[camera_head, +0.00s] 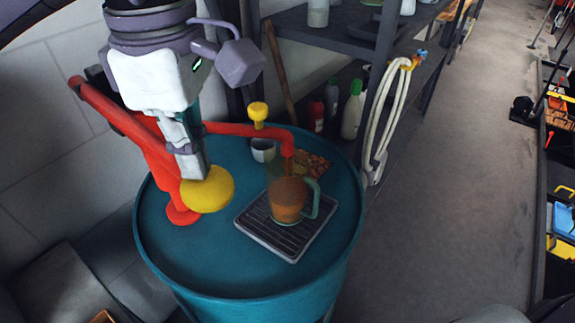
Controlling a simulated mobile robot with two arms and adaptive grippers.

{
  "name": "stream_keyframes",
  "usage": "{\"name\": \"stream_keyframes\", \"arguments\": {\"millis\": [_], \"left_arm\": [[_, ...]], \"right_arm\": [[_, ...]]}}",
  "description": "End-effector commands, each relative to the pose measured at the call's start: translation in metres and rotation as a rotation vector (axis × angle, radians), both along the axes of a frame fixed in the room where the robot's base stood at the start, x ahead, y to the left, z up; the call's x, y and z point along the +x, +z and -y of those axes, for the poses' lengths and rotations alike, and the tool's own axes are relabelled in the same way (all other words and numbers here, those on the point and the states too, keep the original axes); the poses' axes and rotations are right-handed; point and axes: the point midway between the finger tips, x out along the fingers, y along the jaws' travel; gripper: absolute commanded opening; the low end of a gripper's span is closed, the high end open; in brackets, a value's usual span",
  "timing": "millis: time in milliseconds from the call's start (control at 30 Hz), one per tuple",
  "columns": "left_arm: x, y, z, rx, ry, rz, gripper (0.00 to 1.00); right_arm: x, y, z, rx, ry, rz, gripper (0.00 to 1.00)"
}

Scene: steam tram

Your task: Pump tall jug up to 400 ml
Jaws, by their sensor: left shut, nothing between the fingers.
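The tall jug (287,200) is clear glass with a handle on its right. It stands upright on a dark slatted drip tray (262,236), under the end of the red spout (288,144). Brown-orange liquid fills a good part of it; no scale marks can be read. The red hand pump (152,155) stands on the left of the blue drum top and has a large yellow ball knob (212,192). My left gripper (192,172) is shut and empty, pointing down at the knob's upper left. I cannot tell whether it touches the knob. My right gripper is not in view.
The blue drum (190,262) also bears a small pale cup (263,151) and a brown patch (311,164) behind the jug. A small yellow knob (258,112) rises above the spout pipe. Shelves with bottles (353,110) stand behind.

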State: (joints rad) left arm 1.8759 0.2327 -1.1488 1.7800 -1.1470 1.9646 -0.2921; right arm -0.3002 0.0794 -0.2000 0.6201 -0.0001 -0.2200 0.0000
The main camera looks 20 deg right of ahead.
Motion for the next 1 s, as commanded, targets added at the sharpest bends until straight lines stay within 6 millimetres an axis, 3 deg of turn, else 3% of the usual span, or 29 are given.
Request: {"name": "stream_keyframes", "arguments": {"millis": [400,667,1000], "left_arm": [[0.000,-0.027,0.000,0.001,-0.001,-0.002,0.00],[-0.001,-0.013,0.000,0.000,-0.001,-0.002,0.00],[0.000,0.019,0.000,-0.001,0.000,-0.001,0.00]], "right_arm": [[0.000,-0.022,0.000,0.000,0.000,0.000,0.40],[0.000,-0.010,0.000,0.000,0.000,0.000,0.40],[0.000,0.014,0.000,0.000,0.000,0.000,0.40]]}}
